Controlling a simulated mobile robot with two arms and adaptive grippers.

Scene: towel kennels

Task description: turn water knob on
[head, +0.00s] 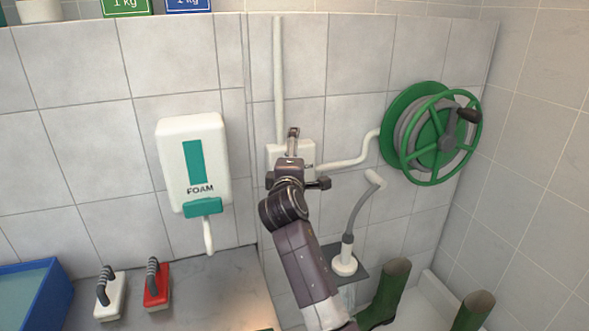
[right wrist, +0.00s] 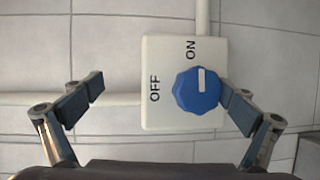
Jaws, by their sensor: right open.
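The water knob (right wrist: 197,90) is blue and round, on a white wall plate (right wrist: 160,115) marked ON and OFF. In the right wrist view its white mark is on the upper part, toward the ON side. My right gripper (right wrist: 163,90) is open, its fingers spread in front of the plate. The knob lies between them, much closer to the right-hand finger; I cannot tell whether they touch. In the head view the right gripper (head: 292,146) is in front of the plate (head: 279,155) and hides the knob. My left gripper is not in view.
A foam dispenser (head: 193,150) hangs to the left. A green hose reel (head: 432,133) is to the right, with a pipe (head: 350,160) toward the plate. A white shower-like wand (head: 345,262) and green boots (head: 390,290) stand below. Two brushes lie on the counter (head: 215,290).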

